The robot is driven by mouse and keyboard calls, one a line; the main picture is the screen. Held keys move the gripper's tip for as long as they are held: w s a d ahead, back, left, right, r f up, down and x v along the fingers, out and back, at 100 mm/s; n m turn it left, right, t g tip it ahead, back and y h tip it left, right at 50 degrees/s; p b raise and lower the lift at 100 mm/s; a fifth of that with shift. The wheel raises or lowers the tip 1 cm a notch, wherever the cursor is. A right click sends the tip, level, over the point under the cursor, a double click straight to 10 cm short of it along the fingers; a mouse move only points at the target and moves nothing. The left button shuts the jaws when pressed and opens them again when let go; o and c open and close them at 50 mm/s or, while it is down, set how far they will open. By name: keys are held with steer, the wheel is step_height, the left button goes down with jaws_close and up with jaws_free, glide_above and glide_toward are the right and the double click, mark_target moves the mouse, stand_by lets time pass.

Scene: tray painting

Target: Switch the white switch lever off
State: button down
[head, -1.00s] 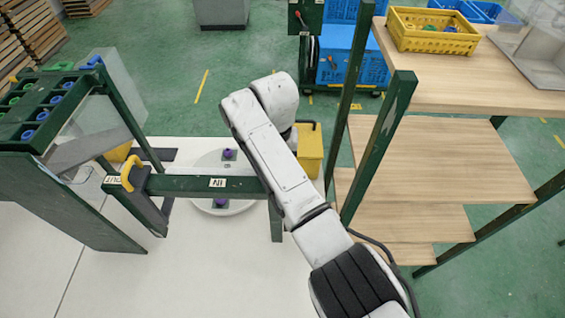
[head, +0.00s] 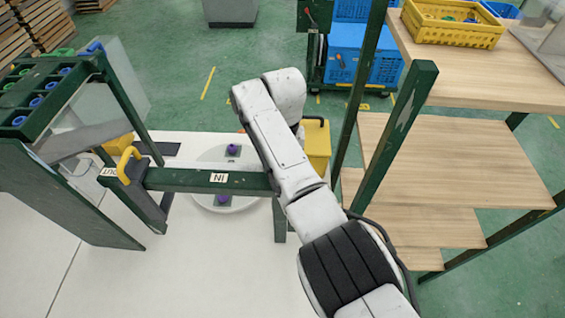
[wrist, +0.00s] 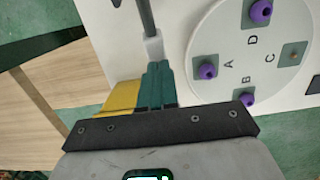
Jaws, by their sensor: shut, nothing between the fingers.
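A white block-like piece on the end of a grey rod (wrist: 146,14), which looks like the white switch lever (wrist: 153,46), shows at the top middle of the wrist view. My gripper (wrist: 158,68) has its two teal fingers together just below this white end. The fingertips look very close to it or touching; I cannot tell which. Nothing shows between the fingers. In the head view my arm hides the gripper and the lever.
A round white turntable (wrist: 223,78) lettered A to D carries purple knobs, right of my gripper in the wrist view. A yellow box (head: 316,148) stands beside my arm. A green bar (head: 205,181) crosses before the turntable. Wooden shelves (head: 455,158) and a green post are at right.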

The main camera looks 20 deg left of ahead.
stand_by(0.7)
steer(key=w+a+r, duration=0.1)
steer(key=w+r, duration=0.2)
steer(key=r, duration=0.3)
steer(key=w+r, duration=0.2)
steer(key=r, duration=0.4)
steer(key=shift+w+a+r, duration=0.25)
steer(key=shift+w+a, duration=0.1)
steer(key=shift+w, duration=0.05)
